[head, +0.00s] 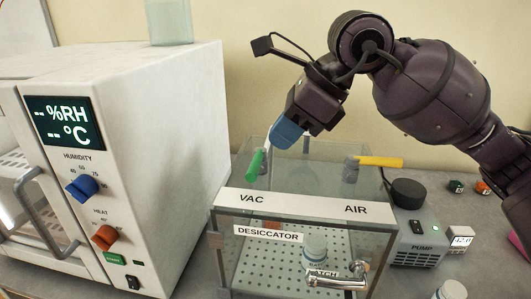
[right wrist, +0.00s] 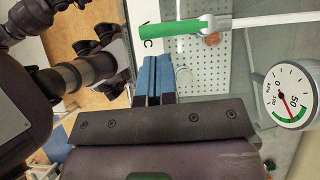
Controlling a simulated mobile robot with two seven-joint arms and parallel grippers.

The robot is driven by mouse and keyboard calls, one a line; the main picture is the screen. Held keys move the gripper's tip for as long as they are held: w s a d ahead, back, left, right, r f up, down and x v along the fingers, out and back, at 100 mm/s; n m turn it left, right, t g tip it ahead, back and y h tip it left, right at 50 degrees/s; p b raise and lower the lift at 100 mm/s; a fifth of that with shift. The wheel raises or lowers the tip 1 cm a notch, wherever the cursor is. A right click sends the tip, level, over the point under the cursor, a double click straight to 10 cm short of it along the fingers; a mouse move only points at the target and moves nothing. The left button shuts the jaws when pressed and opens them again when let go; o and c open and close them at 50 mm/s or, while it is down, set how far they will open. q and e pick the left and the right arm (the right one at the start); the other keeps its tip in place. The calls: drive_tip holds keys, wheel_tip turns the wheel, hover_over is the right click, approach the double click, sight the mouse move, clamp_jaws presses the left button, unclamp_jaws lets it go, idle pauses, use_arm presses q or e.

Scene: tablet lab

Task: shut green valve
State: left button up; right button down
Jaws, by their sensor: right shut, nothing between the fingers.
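The green valve handle (head: 256,163) is on top of the clear desiccator box (head: 305,209), at its left side behind the VAC label. In the head view it runs roughly front to back. In the right wrist view the green handle (right wrist: 168,30) lies roughly in line with a pale tube. My right gripper (head: 287,134) has blue fingers, shut and empty, above and slightly right of the handle. In the right wrist view the fingers (right wrist: 153,78) are together, apart from the handle. My left gripper does not show.
A yellow valve handle (head: 380,162) lies crosswise behind the AIR label. A pressure gauge (right wrist: 290,99) is beside the box top. A white humidity chamber (head: 175,150) stands close on the left. A pump (head: 418,238) is at the right.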

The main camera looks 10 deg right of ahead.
sight(257, 166)
drive_tip(key=shift+p+x, duration=0.3)
drive_tip(key=shift+x, duration=2.3)
